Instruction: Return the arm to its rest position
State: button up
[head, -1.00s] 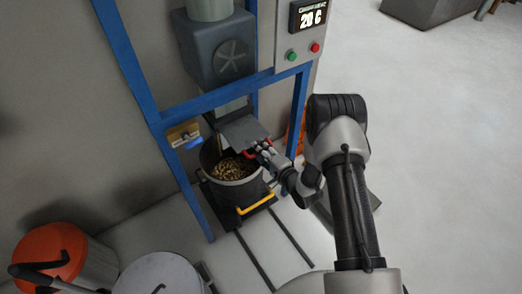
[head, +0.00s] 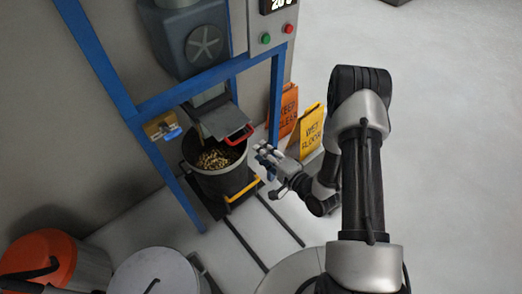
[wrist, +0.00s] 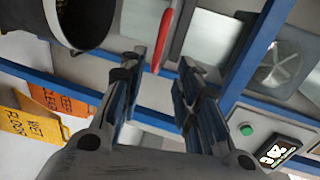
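My arm is bent in front of me on the right in the head view. My gripper (head: 264,158) points left toward the bucket and is apart from the red handle (head: 239,135) of the grey hinged flap (head: 218,124). In the wrist view, the two fingers of my gripper (wrist: 158,68) are spread with nothing between them. The red handle also shows there (wrist: 165,38), beyond the fingertips. The dark bucket (head: 222,180), with brown pellets inside, stands below the flap, left of my gripper.
A blue frame (head: 200,104) carries the machine and a control panel (head: 270,46) with green and red buttons. An orange sign (head: 289,106) and a yellow wet-floor sign (head: 312,132) stand behind my gripper. Lidded drums (head: 157,277) are at lower left. The floor at right is clear.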

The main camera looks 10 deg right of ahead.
dwell(0.4)
jog(key=w+d+r+n+g+h, duration=0.2)
jog(key=w+d+r+n+h, duration=0.25)
jog(key=r, duration=0.35)
jog(key=s+d+r+n+g+h, duration=0.1)
jog(key=d+r+h, duration=0.15)
jog(key=r, duration=0.35)
jog(key=s+d+r+n+h, duration=0.1)
jog(key=s+d+r+n, duration=0.15)
jog(key=r, duration=0.25)
jog(key=s+r+n+g, duration=0.1)
jog(key=s+r, duration=0.2)
jog(key=s, duration=0.6)
jog(key=s+a+r+n+g, duration=0.1)
jog(key=s+r, duration=0.3)
jog(key=s, duration=0.5)
jog(key=s+a+r+n+g, duration=0.1)
jog(key=s+r+g, duration=0.2)
jog(key=s, duration=0.6)
jog(key=shift+s+r+h, duration=0.25)
jog(key=shift+r+h, duration=0.15)
jog(key=shift+r, duration=0.3)
